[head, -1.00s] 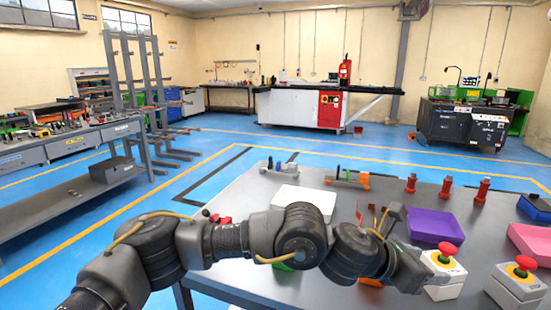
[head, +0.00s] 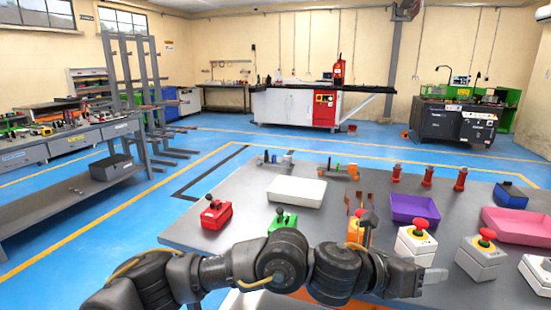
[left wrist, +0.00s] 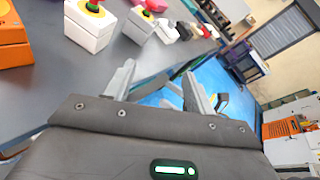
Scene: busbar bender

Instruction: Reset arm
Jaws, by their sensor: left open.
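My left arm reaches across the front of the grey table in the head view, and its gripper (head: 432,281) points right at the table's near edge. In the left wrist view the two fingers (left wrist: 158,88) stand apart with nothing between them, so the gripper is open and empty. The space beyond the fingertips shows table edge and blue floor. My right gripper is not in view.
The table (head: 350,215) bears a red joystick box (head: 216,214), a green one (head: 283,220), a white tray (head: 296,191), a purple tray (head: 414,208), a pink tray (head: 520,225) and several white emergency-stop boxes (head: 415,243). An orange box (left wrist: 12,40) shows in the left wrist view.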

